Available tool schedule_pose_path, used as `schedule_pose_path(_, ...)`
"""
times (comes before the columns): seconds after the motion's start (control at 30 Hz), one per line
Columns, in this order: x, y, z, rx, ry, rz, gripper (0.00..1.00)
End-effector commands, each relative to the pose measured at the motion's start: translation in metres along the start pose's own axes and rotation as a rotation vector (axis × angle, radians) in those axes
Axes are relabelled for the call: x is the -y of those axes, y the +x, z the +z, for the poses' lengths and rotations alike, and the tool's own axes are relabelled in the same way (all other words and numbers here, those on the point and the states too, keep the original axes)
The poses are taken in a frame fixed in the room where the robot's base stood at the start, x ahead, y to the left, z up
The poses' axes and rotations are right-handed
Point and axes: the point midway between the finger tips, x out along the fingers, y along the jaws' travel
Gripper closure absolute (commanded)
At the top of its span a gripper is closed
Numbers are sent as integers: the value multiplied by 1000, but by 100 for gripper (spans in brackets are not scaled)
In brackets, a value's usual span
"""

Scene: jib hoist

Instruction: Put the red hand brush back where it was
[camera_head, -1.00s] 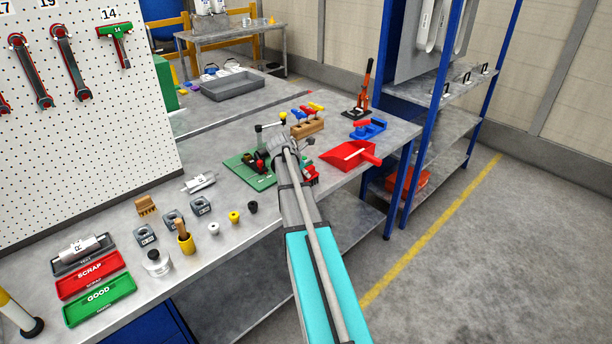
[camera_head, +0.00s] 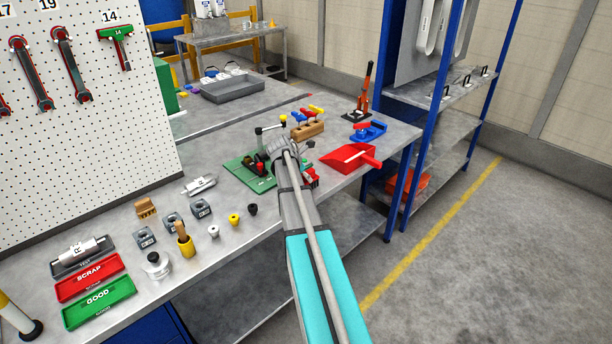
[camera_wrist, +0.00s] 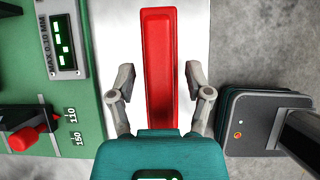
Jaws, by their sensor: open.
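In the wrist view a long red piece, probably the red hand brush (camera_wrist: 158,50), runs upright between my fingers over a white surface. My gripper (camera_wrist: 160,73) is open, with one finger on each side of the red piece and visible gaps between. I cannot tell its height above the piece. In the head view my gripper (camera_head: 284,148) is over the bench beside the green fixture plate (camera_head: 238,170). A red part (camera_head: 312,176) shows just right of my arm, mostly hidden by it.
The green fixture with a display (camera_wrist: 62,45) and a red knob (camera_wrist: 22,139) stands close left of my gripper. A dark rounded block (camera_wrist: 236,135) is close on the right. The red dustpan (camera_head: 345,157), blue tool (camera_head: 370,131) and wooden block (camera_head: 307,130) stand farther along the bench.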

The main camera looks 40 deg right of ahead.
Motion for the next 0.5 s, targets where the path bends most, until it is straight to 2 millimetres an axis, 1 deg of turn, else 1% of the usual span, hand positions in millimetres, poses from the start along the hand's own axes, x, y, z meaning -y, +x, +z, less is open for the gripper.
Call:
schedule_pose_path(0.17, 0, -4, 2, 0, 0, 0, 35)
schedule_pose_path(0.27, 0, -9, 2, 0, 0, 0, 35)
schedule_pose_path(0.5, 1, -30, 4, 0, -1, -1, 35)
